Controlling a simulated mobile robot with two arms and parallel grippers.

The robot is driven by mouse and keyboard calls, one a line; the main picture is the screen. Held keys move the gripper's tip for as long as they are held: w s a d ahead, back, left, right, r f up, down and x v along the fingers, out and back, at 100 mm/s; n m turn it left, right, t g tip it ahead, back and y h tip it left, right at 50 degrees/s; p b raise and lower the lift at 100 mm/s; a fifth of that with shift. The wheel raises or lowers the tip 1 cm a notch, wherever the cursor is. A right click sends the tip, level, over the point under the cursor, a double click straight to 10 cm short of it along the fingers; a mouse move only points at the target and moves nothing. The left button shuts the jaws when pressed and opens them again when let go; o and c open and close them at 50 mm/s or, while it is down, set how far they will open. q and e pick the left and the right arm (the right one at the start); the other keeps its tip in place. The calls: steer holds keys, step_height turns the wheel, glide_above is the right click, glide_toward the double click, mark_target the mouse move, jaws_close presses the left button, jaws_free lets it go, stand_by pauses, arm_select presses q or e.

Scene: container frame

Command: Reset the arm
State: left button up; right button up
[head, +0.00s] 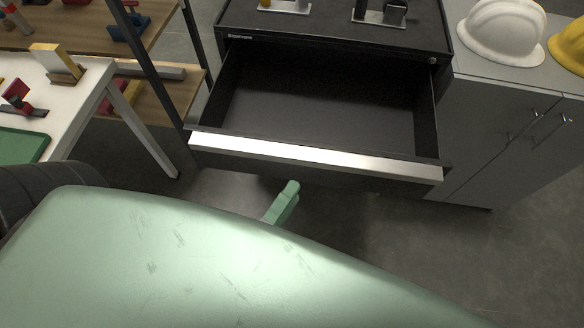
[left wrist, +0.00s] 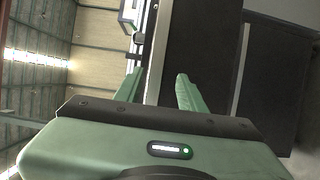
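My left gripper (head: 285,203) shows in the head view as one green finger, in front of and below the drawer's front edge; my large green arm link hides the rest. In the left wrist view the left gripper (left wrist: 159,78) has its two green fingers apart with nothing held between them. The black drawer (head: 310,105) is pulled open and looks empty. Its silver front strip (head: 310,157) lies beyond the fingertip in the head view, and a light strip (left wrist: 158,50) shows past the fingers in the wrist view. My right gripper is in neither view.
The black cabinet top (head: 330,25) holds small parts. A grey cabinet (head: 510,130) on the right carries a white helmet (head: 503,28) and a yellow helmet (head: 570,46). A white table (head: 75,95) and a shelf (head: 150,105) stand on the left. Floor shows below the drawer.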

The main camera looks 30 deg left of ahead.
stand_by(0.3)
arm_select(q)
steer(key=s+f+m+g+h, duration=0.15)
steer(key=f+m+g, duration=0.35)
steer(key=f, duration=1)
steer(key=s+f+m+g, duration=0.2)
steer(key=f+m, duration=0.4)
steer(key=f, duration=0.9)
steer(key=s+a+f+m+g+y, duration=0.2)
steer(key=s+a+f+m+g, duration=0.2)
steer(key=s+f, duration=0.4)
steer(key=s+a+f+m+g+y, duration=0.1)
steer(key=s+a+f+m+g, duration=0.3)
steer(key=s+f, duration=0.5)
step_height(320, 180, down, 4)
steer(key=a+g, duration=0.1)
steer(key=a, duration=0.1)
steer(key=shift+s+a+g+y, duration=0.3)
steer(key=shift+a+g+y, duration=0.05)
steer(key=shift+a+g, duration=0.05)
